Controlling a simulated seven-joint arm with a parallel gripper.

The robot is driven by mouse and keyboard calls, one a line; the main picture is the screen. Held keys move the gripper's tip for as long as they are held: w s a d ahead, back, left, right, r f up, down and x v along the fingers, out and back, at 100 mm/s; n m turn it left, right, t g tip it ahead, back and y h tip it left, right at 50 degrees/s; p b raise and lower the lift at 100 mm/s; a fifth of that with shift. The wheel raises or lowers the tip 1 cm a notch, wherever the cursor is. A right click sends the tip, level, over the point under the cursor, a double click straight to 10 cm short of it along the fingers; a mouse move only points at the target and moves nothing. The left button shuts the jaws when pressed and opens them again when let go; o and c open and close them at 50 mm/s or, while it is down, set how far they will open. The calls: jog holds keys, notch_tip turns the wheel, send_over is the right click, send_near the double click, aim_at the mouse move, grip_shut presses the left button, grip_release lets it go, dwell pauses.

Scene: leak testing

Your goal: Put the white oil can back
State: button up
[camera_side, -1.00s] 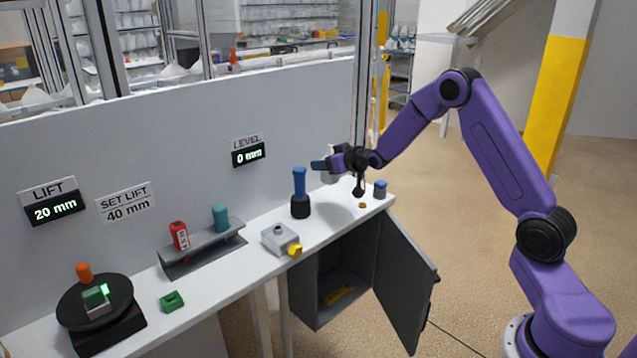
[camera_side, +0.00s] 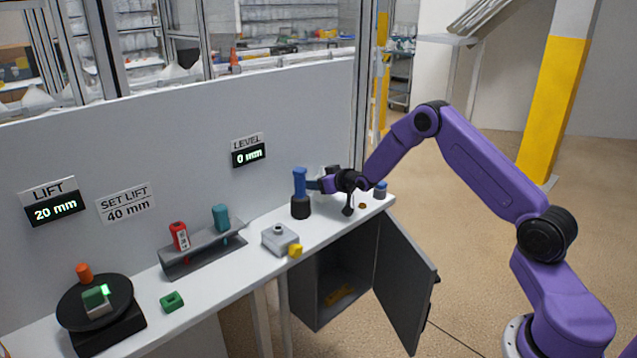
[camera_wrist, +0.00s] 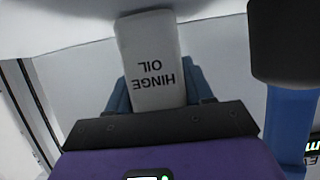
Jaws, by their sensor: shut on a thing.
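The white oil can (camera_wrist: 152,48), labelled HINGE OIL, is held between the blue fingers of my gripper (camera_wrist: 158,92) in the wrist view. The label reads upside down there. In the side view my gripper (camera_side: 318,185) is low over the right part of the bench, just right of the blue-handled tool with the black base. The can is mostly hidden behind the gripper there. I cannot tell whether the can touches the bench.
The blue-handled tool (camera_side: 300,182) stands close beside my gripper. A small blue-topped container (camera_side: 380,189) stands at the bench's right end. A grey block (camera_side: 280,238) and a yellow piece (camera_side: 295,251) lie nearer the front. A cabinet door (camera_side: 406,285) hangs open below.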

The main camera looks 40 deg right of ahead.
jog(key=o, duration=1.3)
jog(key=shift+f, duration=0.1)
